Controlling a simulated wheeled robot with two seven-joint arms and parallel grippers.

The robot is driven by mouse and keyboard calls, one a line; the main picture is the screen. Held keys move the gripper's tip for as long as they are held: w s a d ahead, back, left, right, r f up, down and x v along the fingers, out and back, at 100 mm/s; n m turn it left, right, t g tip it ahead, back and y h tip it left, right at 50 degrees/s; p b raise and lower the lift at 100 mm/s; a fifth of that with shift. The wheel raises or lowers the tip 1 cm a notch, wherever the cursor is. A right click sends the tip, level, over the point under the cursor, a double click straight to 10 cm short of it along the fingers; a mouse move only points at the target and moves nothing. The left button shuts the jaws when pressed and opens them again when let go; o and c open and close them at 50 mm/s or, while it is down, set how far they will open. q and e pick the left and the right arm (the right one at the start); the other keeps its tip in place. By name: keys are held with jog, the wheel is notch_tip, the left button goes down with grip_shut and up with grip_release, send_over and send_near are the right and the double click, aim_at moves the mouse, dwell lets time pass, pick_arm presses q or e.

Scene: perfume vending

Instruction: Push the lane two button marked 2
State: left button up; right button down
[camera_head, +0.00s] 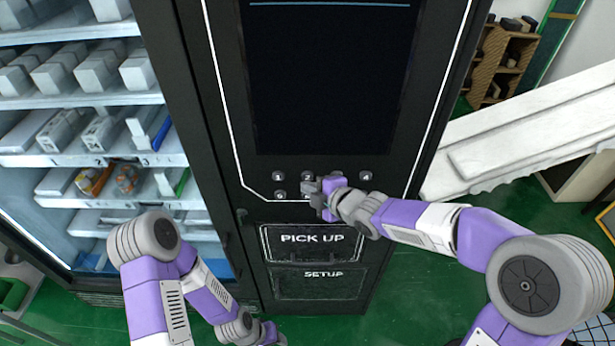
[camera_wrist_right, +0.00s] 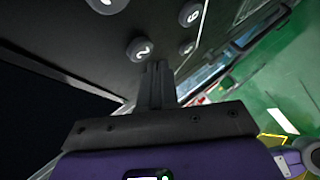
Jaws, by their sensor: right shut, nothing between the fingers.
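The button marked 2 (camera_wrist_right: 139,49) is a round grey knob on the black panel in the right wrist view. My right gripper (camera_wrist_right: 157,68) is shut and empty, its fingertips very close to the lower right edge of that button. I cannot tell whether they touch it. In the head view the right gripper (camera_head: 312,190) is at the button rows and hides part of them. My left gripper (camera_head: 273,335) is low at the bottom edge, too small and cut off to judge its jaws.
Below the buttons are the PICK UP door (camera_head: 310,243) and the SETUP panel (camera_head: 320,285). Glass-fronted shelves (camera_head: 80,160) stand at left, and a white slab (camera_head: 530,135) at right.

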jog(key=shift+w, duration=0.2)
jog(key=shift+w, duration=0.25)
jog(key=shift+w+p, duration=0.3)
jog(key=shift+w, duration=0.1)
dwell(0.7)
jog(key=shift+s, duration=0.1)
jog(key=shift+s+b, duration=0.65)
jog(key=shift+s, duration=0.1)
jog(key=s+b, duration=0.3)
jog(key=s, duration=0.2)
dwell(0.4)
